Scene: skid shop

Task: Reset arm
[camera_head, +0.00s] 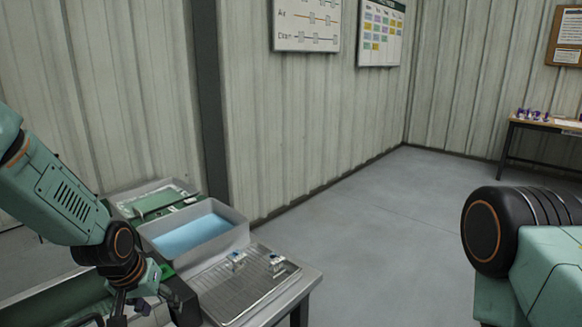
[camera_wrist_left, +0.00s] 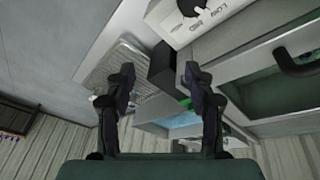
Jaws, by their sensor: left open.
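My left arm comes in from the left in the head view, with its dark gripper (camera_head: 132,303) low at the left edge of the workbench. In the left wrist view the left gripper (camera_wrist_left: 158,76) has its two fingers spread apart, with nothing between them. The wrist is turned, so that view is tilted. Of my right arm, only a green and black part shows at the right of the head view; its gripper is out of frame.
A grey bin with blue liquid (camera_head: 192,236) stands on the bench. Beside it a metal tray (camera_head: 226,302) holds small blue-and-white parts (camera_head: 236,261). A white box with a knob (camera_wrist_left: 202,17) shows in the wrist view. A wooden table (camera_head: 546,125) stands far right. The middle floor is clear.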

